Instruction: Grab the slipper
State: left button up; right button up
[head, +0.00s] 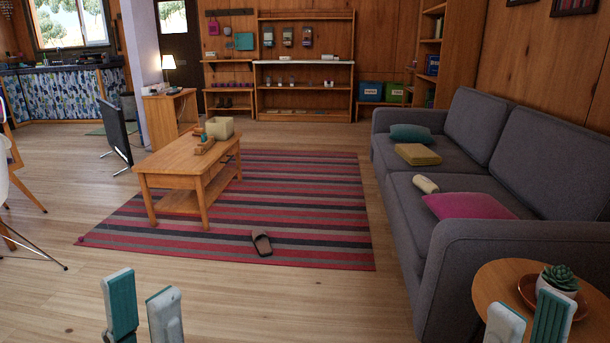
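A dark slipper with a lighter insole (262,244) lies on the striped red, grey and black rug (310,216), near the rug's front edge. My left gripper (143,310) shows at the bottom left, its two teal and pale fingers apart with nothing between them. My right gripper (528,325) shows at the bottom right in front of the round side table, its fingers also apart and empty. Both grippers are well short of the slipper, touching nothing that I can see.
A wooden coffee table (172,181) with a beige box (219,127) stands on the rug's left part. A grey sofa (470,245) lines the right. A round side table (492,284) with a potted succulent (558,279) stands at front right. The wooden floor (290,295) before the rug is clear.

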aim_at(261, 239)
jog(key=i+j, duration=0.15)
jog(key=j, duration=0.2)
jog(key=i+j+z, duration=0.1)
jog(key=j, duration=0.25)
jog(key=i+j, duration=0.15)
jog(key=j, duration=0.2)
jog(key=i+j+z, duration=0.1)
jog(key=j, duration=0.3)
jog(key=i+j, duration=0.15)
jog(key=j, duration=0.2)
jog(key=i+j+z, duration=0.1)
jog(key=j, duration=0.3)
